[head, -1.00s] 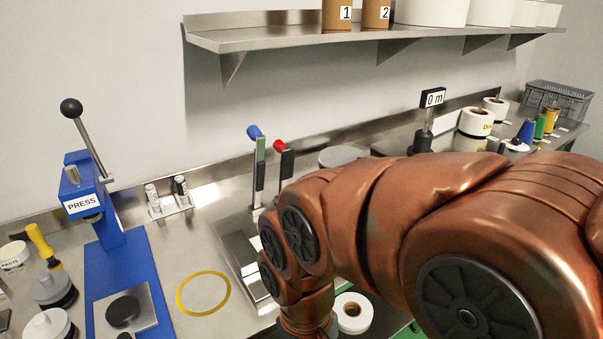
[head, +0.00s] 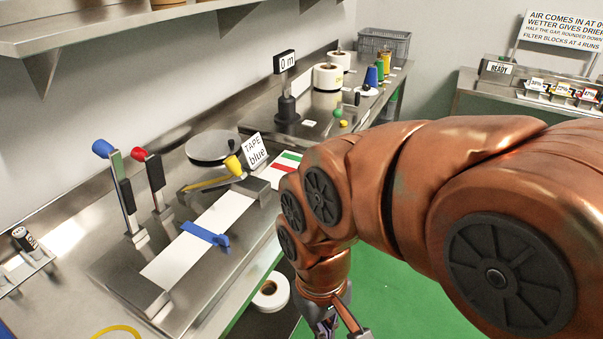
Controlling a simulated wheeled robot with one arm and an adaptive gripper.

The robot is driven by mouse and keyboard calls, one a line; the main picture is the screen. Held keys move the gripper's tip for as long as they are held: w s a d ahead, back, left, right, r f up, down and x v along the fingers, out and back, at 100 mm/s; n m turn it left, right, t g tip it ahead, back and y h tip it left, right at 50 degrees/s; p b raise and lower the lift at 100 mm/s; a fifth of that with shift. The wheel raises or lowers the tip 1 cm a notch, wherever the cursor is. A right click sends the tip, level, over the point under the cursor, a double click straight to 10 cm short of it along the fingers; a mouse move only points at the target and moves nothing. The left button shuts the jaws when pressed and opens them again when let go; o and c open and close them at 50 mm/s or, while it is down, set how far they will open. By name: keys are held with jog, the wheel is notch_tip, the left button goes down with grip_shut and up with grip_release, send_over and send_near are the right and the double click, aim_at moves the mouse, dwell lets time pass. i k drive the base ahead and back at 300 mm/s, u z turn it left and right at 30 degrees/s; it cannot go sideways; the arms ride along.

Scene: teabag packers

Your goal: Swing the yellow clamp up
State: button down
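The yellow clamp (head: 207,183) shows as a low yellow bar with a yellow knob, near the far end of a white strip (head: 215,215) on the steel fixture. It lies nearly flat, and its far end is close to the "TAPE blue" sign. A blue clamp (head: 203,234) lies across the strip's middle. My gripper (head: 338,328) is at the bottom edge, right of the bench and well apart from the clamp. Its fingertips are cut off by the frame, so I cannot tell whether it is open or shut.
Blue-topped (head: 103,148) and red-topped (head: 139,155) levers stand upright at the fixture's left. The "TAPE blue" sign (head: 254,150) stands close behind the yellow knob. A round steel plate (head: 208,147) lies behind. Green floor (head: 400,300) is clear beside the bench.

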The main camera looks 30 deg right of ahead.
aim_at(232, 164)
jog(key=z, duration=0.25)
jog(key=k, duration=0.6)
jog(key=u, duration=1.35)
